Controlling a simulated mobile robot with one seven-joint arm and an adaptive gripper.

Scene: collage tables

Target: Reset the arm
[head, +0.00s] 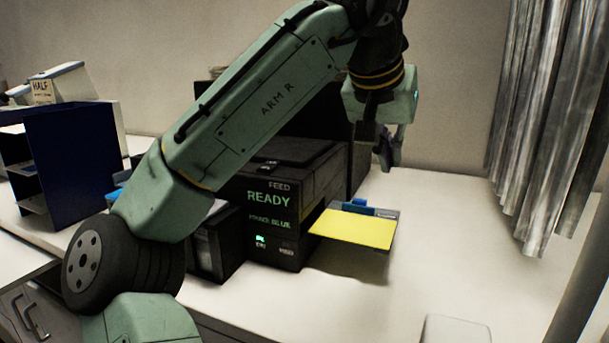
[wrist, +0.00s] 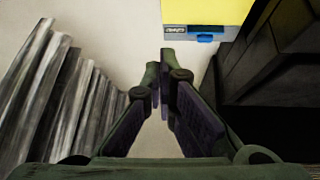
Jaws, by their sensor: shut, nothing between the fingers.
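My green arm reaches across the head view from lower left to upper right, bent at its elbow. My gripper (head: 388,150) hangs at the arm's end, above and behind the yellow sheet at the black machine. In the wrist view my gripper (wrist: 160,65) is shut, with its fingertips close together and nothing held. It is over bare white table top, short of the yellow sheet.
A black machine (head: 271,210) reading READY has a tray with a yellow sheet (head: 352,228) jutting right; the sheet also shows in the wrist view (wrist: 205,10). A grey curtain (head: 550,110) hangs at right. A dark blue shelf (head: 75,150) stands at left.

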